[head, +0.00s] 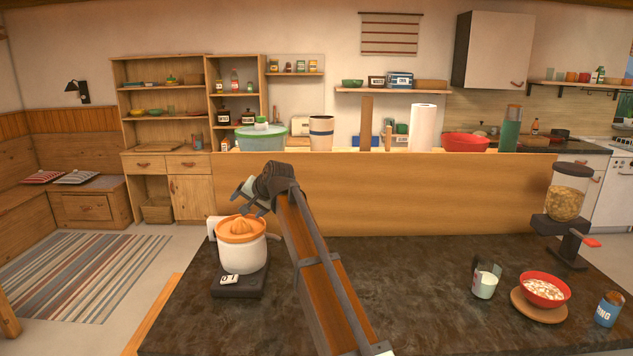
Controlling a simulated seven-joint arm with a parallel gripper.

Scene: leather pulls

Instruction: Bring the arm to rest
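My arm reaches up from the bottom of the head view, across the dark counter (420,285). It bends at a dark joint, and my gripper (246,205) hangs to the left of that joint. The gripper is above and just behind the orange top of a white citrus juicer (242,255). A small pale patch shows between the gripper parts. I cannot tell whether it is a held thing or part of the gripper. The fingers are small and partly overlapped, so their opening is unclear. Whether they touch the juicer is also unclear.
The juicer stands on a dark scale (239,283). At right are a glass (485,284), a red bowl (544,289) on a wooden board, a can (608,310) and a cereal dispenser (565,205). A wooden partition (400,200) rises behind. The counter's middle right is clear.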

